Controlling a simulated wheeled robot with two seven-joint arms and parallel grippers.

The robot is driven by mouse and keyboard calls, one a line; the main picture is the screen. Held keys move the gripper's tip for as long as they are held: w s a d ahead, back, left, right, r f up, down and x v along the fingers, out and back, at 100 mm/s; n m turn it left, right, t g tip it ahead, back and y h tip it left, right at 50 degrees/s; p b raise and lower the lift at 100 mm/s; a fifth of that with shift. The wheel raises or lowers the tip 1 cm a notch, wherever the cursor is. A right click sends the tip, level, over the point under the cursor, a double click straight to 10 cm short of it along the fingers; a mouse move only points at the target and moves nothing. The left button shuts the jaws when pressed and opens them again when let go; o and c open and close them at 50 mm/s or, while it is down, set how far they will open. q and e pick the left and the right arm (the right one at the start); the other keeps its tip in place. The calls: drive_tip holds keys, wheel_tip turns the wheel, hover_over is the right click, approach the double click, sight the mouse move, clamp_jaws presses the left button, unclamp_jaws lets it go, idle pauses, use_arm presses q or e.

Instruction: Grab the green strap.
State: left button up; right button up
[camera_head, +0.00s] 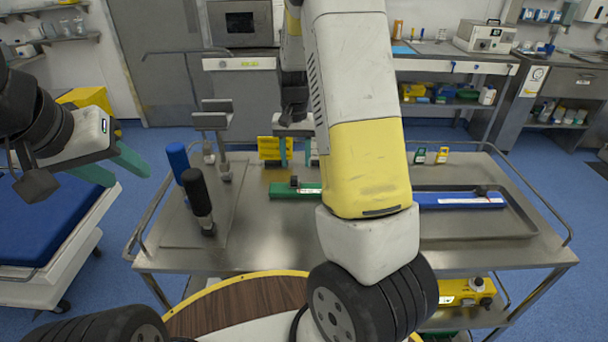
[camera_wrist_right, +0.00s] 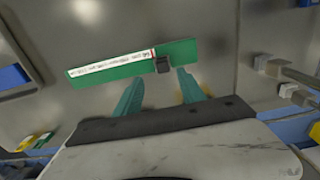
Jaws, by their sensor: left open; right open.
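The green strap (camera_head: 290,191) lies flat on the metal table, its right part hidden behind my right arm in the head view. In the right wrist view the green strap (camera_wrist_right: 188,50) shows a white label and a dark block (camera_wrist_right: 162,65) near its middle. My right gripper (camera_head: 296,163) is open, pointing down at the far side of the strap. Its teal fingertips (camera_wrist_right: 160,80) appear just short of the strap in the wrist view, with nothing between them. My left gripper (camera_head: 114,170) is open and empty, left of the table.
The metal table (camera_head: 270,240) has raised side rails. A blue strap (camera_head: 470,201) lies in a tray at right. Upright tools with a blue handle (camera_head: 178,162) and a black handle (camera_head: 197,190) stand at left. Small yellow and green boxes (camera_head: 442,154) sit at the back.

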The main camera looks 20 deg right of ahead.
sight(294, 177)
drive_tip(key=f, duration=0.5)
drive_tip(key=shift+w+a+f, duration=0.1)
drive_tip(key=shift+a+f, duration=0.2)
clamp_jaws()
idle(1.1)
